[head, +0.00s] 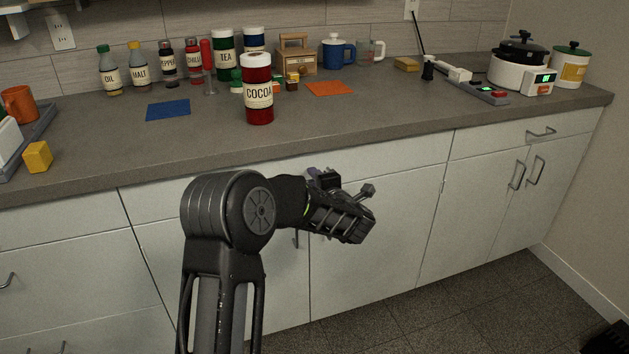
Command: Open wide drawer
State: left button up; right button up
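The wide drawer (412,156) is a pale front under the counter edge, in the middle of the head view. It looks flush with the cabinet faces beside it. My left arm and gripper cover the middle of its front, and I cannot make out its handle.
Jars, a blue mat (168,110), an orange mat (329,88) and a cooker (521,72) are on the counter (395,110). A narrower drawer (510,133) is at right. Floor (480,300) is clear at lower right.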

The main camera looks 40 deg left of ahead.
pick_arm(q)
jog(key=shift+a, duration=0.1)
jog(key=shift+c, duration=0.3)
grip_shut()
dwell(1.1)
